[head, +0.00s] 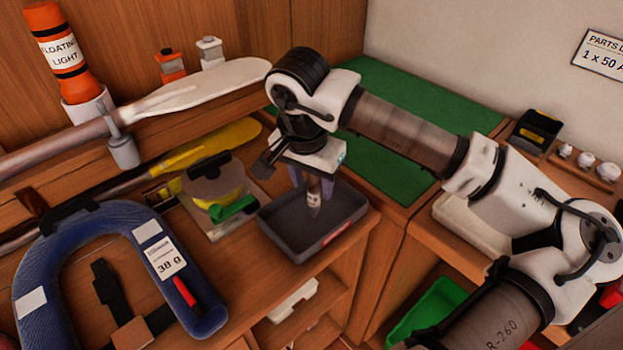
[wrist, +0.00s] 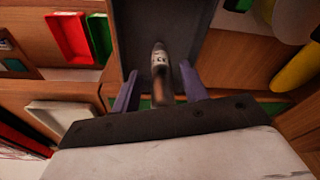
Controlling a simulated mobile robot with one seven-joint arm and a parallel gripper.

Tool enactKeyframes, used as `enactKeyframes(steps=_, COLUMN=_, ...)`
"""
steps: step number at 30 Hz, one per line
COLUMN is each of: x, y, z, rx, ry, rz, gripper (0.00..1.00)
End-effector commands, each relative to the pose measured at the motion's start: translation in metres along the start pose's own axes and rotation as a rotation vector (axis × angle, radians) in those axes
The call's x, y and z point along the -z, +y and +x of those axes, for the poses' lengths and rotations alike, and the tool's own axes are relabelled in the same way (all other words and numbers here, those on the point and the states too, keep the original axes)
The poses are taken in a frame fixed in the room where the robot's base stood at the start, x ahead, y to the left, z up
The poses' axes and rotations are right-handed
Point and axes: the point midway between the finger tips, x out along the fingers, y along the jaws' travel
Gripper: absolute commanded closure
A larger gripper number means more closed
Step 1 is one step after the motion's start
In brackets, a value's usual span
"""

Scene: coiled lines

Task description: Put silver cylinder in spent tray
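The silver cylinder (head: 314,194), with a dark and white label, is at the dark grey tray (head: 275,238), which has a red label on its front and is likely the spent tray. The cylinder looks roughly upright; whether it touches the tray floor is hard to tell. My gripper (head: 312,188) points down over the tray. In the wrist view, my gripper's purple fingers (wrist: 160,80) stand on either side of the cylinder (wrist: 160,68), with a visible gap at each side. The tray (wrist: 205,25) shows behind the cylinder.
An orange floating light (head: 58,50) and paddles are at the back left. A green mat (head: 400,110) lies behind my arm. Red (wrist: 66,38) and green bins are lower down.

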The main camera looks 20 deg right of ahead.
Motion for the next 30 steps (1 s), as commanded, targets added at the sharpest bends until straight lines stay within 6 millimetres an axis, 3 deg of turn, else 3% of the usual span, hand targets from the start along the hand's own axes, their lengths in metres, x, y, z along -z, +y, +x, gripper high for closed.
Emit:
enactKeyframes(steps=12, x=0.001, y=0.0, z=-0.008, rx=0.0, ry=0.002, rz=0.0, gripper=0.56)
enactKeyframes(steps=24, x=0.001, y=0.0, z=-0.09, rx=0.0, ry=0.003, rz=0.001, gripper=0.56)
enactKeyframes(steps=30, x=0.001, y=0.0, z=-0.117, rx=-0.001, ry=0.001, rz=0.0, gripper=0.56)
